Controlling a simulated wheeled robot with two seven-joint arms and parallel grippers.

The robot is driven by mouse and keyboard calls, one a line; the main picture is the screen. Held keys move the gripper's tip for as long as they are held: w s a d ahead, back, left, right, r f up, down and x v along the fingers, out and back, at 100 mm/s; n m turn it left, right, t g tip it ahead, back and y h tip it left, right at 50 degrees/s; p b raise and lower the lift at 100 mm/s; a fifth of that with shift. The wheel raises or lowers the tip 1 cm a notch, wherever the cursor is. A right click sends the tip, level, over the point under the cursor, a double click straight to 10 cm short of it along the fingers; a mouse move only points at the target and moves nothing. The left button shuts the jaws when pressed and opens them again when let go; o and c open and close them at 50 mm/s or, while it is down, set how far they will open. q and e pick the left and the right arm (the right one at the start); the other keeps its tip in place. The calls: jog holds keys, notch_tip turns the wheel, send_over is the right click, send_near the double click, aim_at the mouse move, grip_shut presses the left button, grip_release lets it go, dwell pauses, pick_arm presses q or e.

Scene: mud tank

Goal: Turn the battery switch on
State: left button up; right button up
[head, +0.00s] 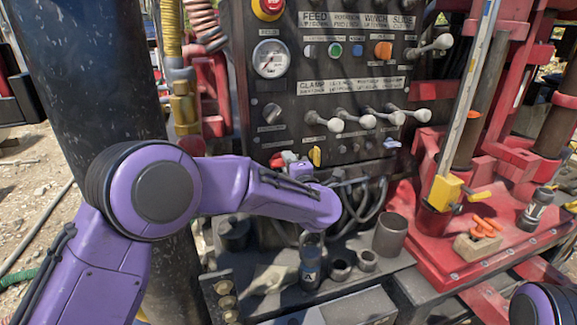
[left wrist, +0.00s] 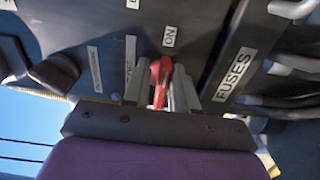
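The red battery switch handle (left wrist: 160,80) shows in the left wrist view, pointing up close to a white ON label (left wrist: 169,37). In the head view, a small red part (head: 279,159) shows low on the dark control panel, just past my gripper. My left gripper (left wrist: 160,92) has a grey finger close on each side of the handle and appears closed around it. My right gripper is out of view.
The control panel (head: 345,90) carries a gauge (head: 271,58), a red stop button (head: 269,6), several levers and a yellow switch (head: 315,156) just right of my gripper. A FUSES label (left wrist: 235,75) and thick cables (head: 365,205) are close by. Cups stand on the ledge below.

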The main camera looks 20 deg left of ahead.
pick_arm(q)
jog(key=shift+o, duration=0.3)
jog(key=shift+w+f, duration=0.1)
jog(key=shift+f, duration=0.1)
jog(key=b+v, duration=0.3)
jog(key=v, duration=0.7)
jog(key=shift+s, duration=0.25)
